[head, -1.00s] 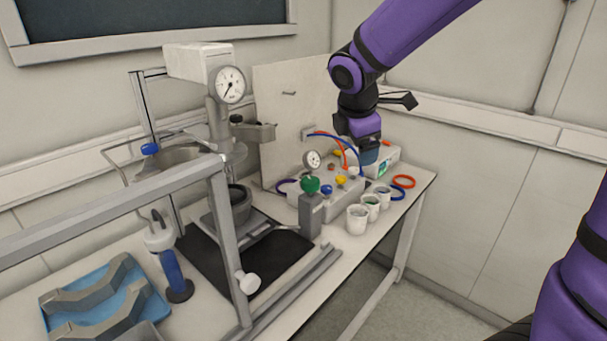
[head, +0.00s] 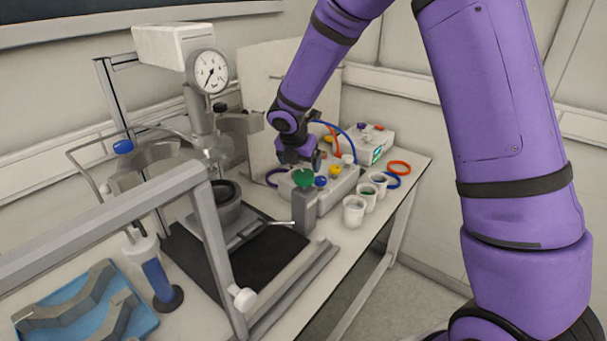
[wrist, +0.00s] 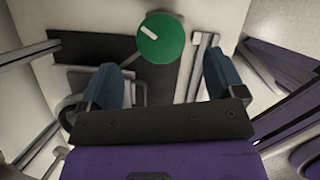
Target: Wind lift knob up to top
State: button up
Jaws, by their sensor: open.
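The green knob (head: 304,178), which I take for the lift knob, sits on top of a grey post (head: 305,210) at the right side of the reactor stand. In the wrist view the knob (wrist: 161,38) is a round green disc with a white mark pointing to the upper left. My gripper (head: 300,162) is just above the knob, pointing down. In the wrist view its blue-grey fingers (wrist: 163,75) are wide apart and empty, and the knob shows in the gap between them, ahead of the tips. I cannot tell the exact height between tips and knob.
The reactor head with its gauge (head: 211,72) stands to the left, above a dark pot (head: 226,205). A control box with coloured knobs (head: 338,185) is close behind the gripper. White cups (head: 354,211) stand to the right. A grey guard frame (head: 215,250) is in front.

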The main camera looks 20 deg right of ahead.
aim_at(304, 173)
jog(key=shift+x, duration=3.15)
jog(key=c, duration=0.9)
